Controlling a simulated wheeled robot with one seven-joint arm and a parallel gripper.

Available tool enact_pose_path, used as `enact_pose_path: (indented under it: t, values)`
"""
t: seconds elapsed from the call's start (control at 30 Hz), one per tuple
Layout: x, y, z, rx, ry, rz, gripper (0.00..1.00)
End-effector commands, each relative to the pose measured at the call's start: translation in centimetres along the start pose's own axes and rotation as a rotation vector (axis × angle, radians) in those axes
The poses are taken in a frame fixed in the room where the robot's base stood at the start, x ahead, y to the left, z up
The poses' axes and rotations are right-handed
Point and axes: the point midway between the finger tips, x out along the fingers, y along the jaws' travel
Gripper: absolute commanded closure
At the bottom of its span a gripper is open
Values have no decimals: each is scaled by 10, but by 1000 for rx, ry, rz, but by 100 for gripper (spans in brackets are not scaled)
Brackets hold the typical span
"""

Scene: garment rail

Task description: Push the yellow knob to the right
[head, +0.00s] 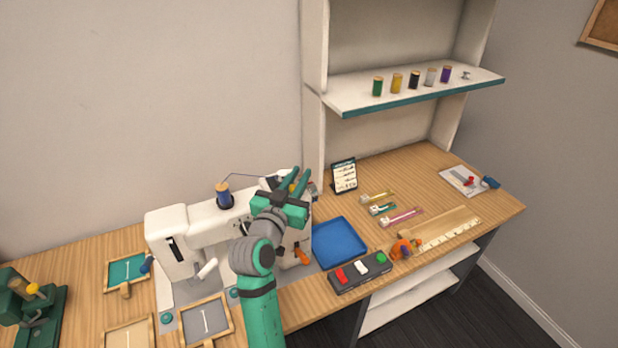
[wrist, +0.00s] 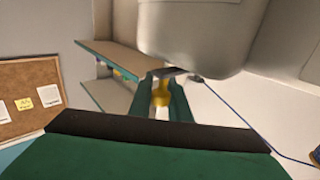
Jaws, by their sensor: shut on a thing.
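The yellow knob (wrist: 161,94) shows in the wrist view between the two green fingers of my gripper (wrist: 164,97), under a dark strip by the white machine body (wrist: 190,30). In the head view the knob is a small yellow spot (head: 291,187) beside the fingers, at the right end of the white sewing machine (head: 195,230). My gripper (head: 293,180) is shut on the knob there. My arm hides part of the machine's right end.
A blue spool (head: 223,193) stands on top of the machine, with a thread running right. A blue tray (head: 338,243) and a dark block with coloured switches (head: 360,272) lie to the right. A shelf (head: 415,90) with several spools is behind.

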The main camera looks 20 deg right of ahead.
Motion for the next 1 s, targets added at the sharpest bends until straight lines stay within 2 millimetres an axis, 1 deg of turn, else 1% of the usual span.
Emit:
enact_pose_path:
  t: [0.3,0.33,0.4,0.77,0.87,1.0]
  values:
    - [1,0,0,0,0,-1,100]
    - [2,0,0,1,0,0,81]
    - [1,0,0,0,0,-1,65]
    - [-3,-3,0,0,0,-5,65]
    - [-12,-3,0,0,1,-7,65]
    - [-36,-2,0,0,1,-6,65]
